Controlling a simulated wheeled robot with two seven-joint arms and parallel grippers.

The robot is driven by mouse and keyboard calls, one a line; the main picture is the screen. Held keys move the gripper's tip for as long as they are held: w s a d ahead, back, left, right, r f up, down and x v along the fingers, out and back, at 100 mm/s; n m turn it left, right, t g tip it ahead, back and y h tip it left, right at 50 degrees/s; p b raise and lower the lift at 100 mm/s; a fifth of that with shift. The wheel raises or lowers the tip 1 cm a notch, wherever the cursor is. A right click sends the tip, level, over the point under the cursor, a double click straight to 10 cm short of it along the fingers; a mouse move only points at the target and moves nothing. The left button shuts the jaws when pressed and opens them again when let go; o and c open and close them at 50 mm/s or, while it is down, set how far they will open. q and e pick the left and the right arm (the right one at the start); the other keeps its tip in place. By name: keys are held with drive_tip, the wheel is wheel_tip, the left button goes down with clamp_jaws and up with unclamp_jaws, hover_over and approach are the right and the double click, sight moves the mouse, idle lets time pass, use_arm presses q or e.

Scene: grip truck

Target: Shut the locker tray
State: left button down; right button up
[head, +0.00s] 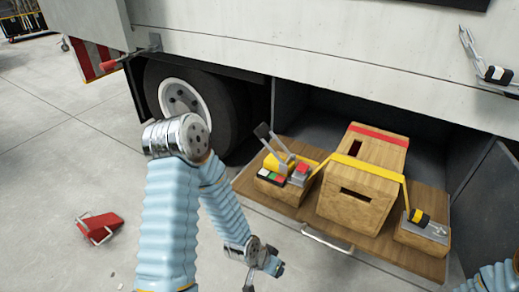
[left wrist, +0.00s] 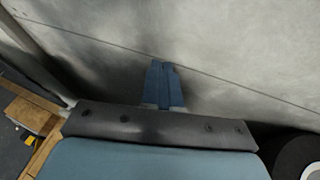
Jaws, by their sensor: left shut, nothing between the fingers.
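The wooden locker tray (head: 270,208) is pulled out from the dark locker (head: 318,112) under the truck body. A pale bar handle (head: 328,241) is on its front edge. My left gripper (head: 274,266) is left of and nearer than the handle, apart from it, partly hidden behind its own wrist. The tray's edge (left wrist: 38,100) shows at left there. Only my right arm's sleeve shows at the lower right of the head view; its gripper is out of frame.
A wooden box (head: 355,195) with a yellow strap and smaller blocks with clamps (head: 285,178) sit on the tray. The truck wheel (head: 190,100) stands left of the locker.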

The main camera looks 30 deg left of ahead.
use_arm(q)
drive_tip(key=w+a+r+m+t+y+b, duration=0.1)
drive_tip(key=w+a+r+m+t, duration=0.45)
drive_tip(key=w+a+r, duration=0.5)
drive_tip(key=s+a+r+m+t+y+b, duration=0.1)
drive_tip(key=a+r+m+t, duration=0.1)
drive_tip(key=a+r+m, duration=0.35)
drive_tip(key=a+r+m+t, duration=0.1)
drive_tip(key=a+r+m, duration=0.1)
drive_tip(key=r, duration=0.7)
drive_tip(key=s+a+r+m+t+y+b, duration=0.1)
drive_tip(key=a+r+m+t, duration=0.1)
drive_tip(key=a+r+m, duration=0.35)
drive_tip(key=w+d+f+n, duration=0.1)
drive_tip(key=w+d, duration=0.1)
drive_tip(key=w, duration=1.1)
drive_tip(key=shift+w+d+f, duration=0.15)
drive_tip(key=shift+w+f, duration=0.1)
drive_tip(key=shift+w, duration=0.05)
drive_tip(key=shift+w, duration=0.1)
